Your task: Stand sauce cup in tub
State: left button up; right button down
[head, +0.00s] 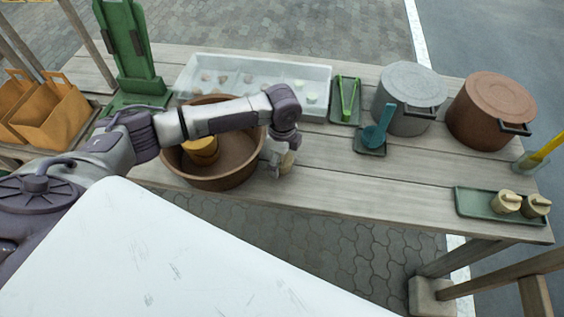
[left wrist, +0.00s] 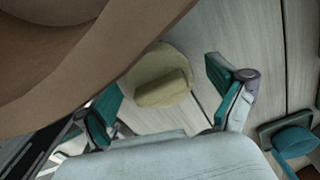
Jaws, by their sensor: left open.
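The sauce cup (head: 287,160), small and cream with a bar-like lid handle, is on the table just right of the tub, partly hidden by my left gripper (head: 279,161). In the left wrist view the cup (left wrist: 155,62) shows from above between the two teal-padded fingers of the gripper (left wrist: 163,94), which is open. I cannot tell whether the fingers touch it. The brown round tub (head: 222,182) stands beside it, partly covered by my left arm; its wall also fills the upper left of the wrist view (left wrist: 70,75). An orange-yellow container (head: 203,153) is inside the tub.
Behind are a pale tray (head: 262,68) with small items, green tongs (head: 349,100) on a tray, a teal ladle (head: 378,130), a grey pot (head: 408,98) and a brown pot (head: 490,112). A green tray (head: 475,203) with two similar cups is at right. The front-middle planks are clear.

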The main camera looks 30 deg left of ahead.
pick_arm(q)
jog(key=shift+r, duration=0.1)
jog(key=c, duration=1.4)
